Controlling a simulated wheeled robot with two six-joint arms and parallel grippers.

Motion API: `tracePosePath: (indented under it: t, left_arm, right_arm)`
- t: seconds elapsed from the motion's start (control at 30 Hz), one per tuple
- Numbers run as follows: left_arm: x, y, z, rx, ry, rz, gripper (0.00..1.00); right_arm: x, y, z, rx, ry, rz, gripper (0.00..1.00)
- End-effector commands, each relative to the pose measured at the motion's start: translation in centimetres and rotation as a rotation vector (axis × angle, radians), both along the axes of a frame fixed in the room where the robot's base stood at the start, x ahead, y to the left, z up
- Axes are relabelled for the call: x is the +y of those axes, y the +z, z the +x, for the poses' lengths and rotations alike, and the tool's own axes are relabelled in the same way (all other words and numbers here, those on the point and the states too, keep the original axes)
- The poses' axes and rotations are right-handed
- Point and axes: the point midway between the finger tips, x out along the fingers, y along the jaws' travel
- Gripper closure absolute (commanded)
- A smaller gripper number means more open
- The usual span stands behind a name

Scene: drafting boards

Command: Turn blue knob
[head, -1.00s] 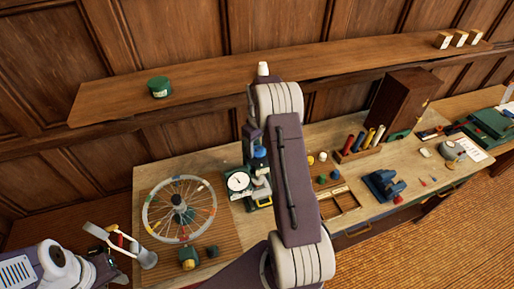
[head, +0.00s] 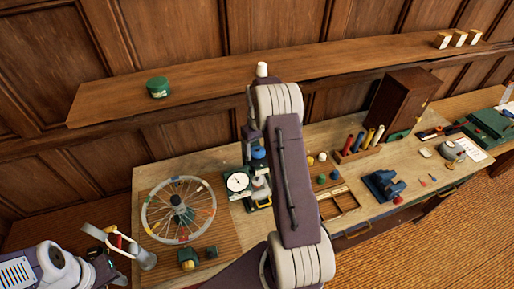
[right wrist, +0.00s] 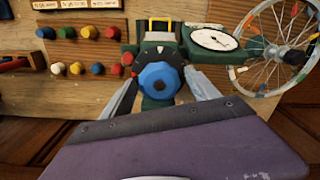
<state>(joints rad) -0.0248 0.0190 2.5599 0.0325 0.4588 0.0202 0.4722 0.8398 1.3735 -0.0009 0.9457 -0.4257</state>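The blue knob (right wrist: 160,80) is a faceted dial on the front of a dark green device, in the middle of the right wrist view. In the head view it shows (head: 258,152) beside my right forearm. My right gripper (right wrist: 161,86) is open, with one grey finger on each side of the knob. I cannot tell whether the fingers touch it. In the head view my forearm hides much of the gripper. A white round gauge (right wrist: 213,40) sits beside the knob. My left gripper (head: 112,250) is at the lower left, away from the knob; its fingers are unclear.
A spoked wheel (head: 146,214) stands left of the device. Several coloured pegs (right wrist: 76,68) and a wooden tray (head: 336,205) are on its other side in the head view. A tall brown box (head: 403,100) stands behind. A shelf (head: 210,83) runs along the wall.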

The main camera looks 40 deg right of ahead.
Motion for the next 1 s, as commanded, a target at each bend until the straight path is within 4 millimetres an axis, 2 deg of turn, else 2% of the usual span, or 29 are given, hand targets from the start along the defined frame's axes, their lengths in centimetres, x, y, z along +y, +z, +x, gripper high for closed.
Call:
tracePosePath:
  t: [0.37,0.47,0.7,0.83,1.0]
  left_arm:
    - [0.0,-0.3,0.0,0.0,0.0,0.0,0.64]
    - [0.0,-1.0,0.0,0.0,0.0,0.0,0.64]
    - [0.0,-2.0,0.0,0.0,0.0,0.0,0.64]
    - [0.0,-2.1,0.0,0.0,0.0,0.0,0.64]
    - [0.0,-2.1,0.0,0.0,0.0,0.0,0.64]
  right_arm:
    - [-0.2,0.7,0.4,-0.014,0.0,-0.007,0.22]
    - [-0.2,2.4,0.5,-0.019,0.0,-0.009,0.22]
    - [-0.3,7.6,0.3,-0.015,0.0,-0.007,0.22]
    - [-0.2,9.0,0.2,-0.012,-0.001,-0.005,0.22]
    - [-0.2,9.4,0.2,-0.01,-0.001,-0.003,0.22]
